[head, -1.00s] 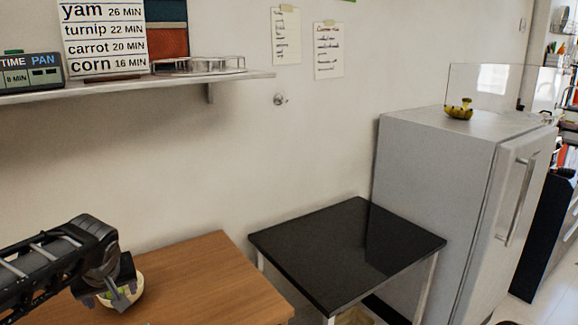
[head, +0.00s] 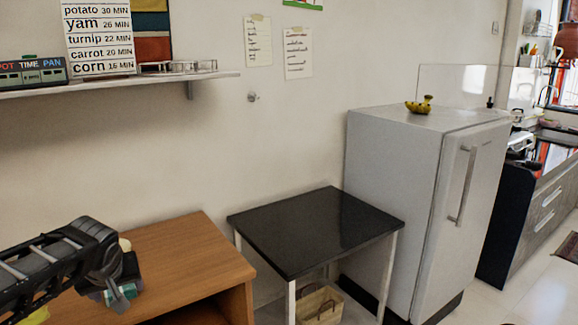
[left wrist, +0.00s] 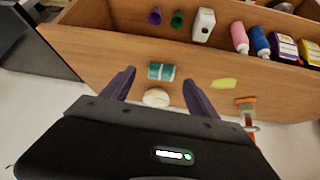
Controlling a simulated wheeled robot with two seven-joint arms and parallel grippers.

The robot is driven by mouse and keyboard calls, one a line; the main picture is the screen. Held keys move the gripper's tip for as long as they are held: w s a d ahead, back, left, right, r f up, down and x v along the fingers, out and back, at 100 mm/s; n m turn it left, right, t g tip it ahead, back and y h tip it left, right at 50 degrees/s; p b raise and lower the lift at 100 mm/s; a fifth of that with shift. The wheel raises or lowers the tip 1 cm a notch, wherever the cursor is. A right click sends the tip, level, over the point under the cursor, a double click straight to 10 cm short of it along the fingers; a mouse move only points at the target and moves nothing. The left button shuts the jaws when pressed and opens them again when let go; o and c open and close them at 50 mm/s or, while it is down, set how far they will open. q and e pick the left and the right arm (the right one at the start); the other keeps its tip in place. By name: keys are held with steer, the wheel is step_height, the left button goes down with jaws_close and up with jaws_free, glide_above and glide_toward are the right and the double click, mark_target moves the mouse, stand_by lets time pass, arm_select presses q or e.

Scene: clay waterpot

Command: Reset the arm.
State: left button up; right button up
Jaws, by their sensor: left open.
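My left arm comes in from the left in the head view, black and jointed. Its gripper (head: 116,292) is over the left end of the wooden desk (head: 180,255). In the left wrist view the two dark fingers of this gripper (left wrist: 158,80) stand wide apart, with nothing held. A teal-banded cylinder (left wrist: 161,71) and a round cream-coloured thing (left wrist: 156,97) show between and below the fingers, on or over the wood. I cannot tell how far below the fingers they are. My right gripper is not in view.
A black-topped table (head: 315,228) stands right of the desk, its top clear, with a basket (head: 318,305) beneath. A grey fridge (head: 395,190) carries bananas (head: 420,105). A wall shelf (head: 120,85) hangs above the desk. Bottles (left wrist: 240,38) and boxes line a wooden compartment.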

arm_select(q)
steer(key=w+d+f+m+t+h, duration=0.2)
steer(key=w+d+f+m+h, duration=0.25)
steer(key=d+f, duration=0.5)
steer(key=s+d+f+g+h, duration=0.1)
steer(key=s+d+f+h, duration=0.15)
steer(key=d+f, duration=0.95)
steer(key=s+d+f+g, duration=0.2)
steer(key=s+d+f, duration=0.1)
steer(key=s+f, duration=0.4)
steer(key=s+d+f+g, duration=0.2)
steer(key=s+d+f, duration=0.1)
steer(key=s+f, duration=0.5)
steer(key=s+d+f+g, duration=0.2)
steer(key=s+d+f, duration=0.2)
steer(key=s+f, duration=0.4)
steer(key=s, duration=0.4)
steer(key=shift+s+h, duration=0.4)
steer(key=shift+f, duration=0.1)
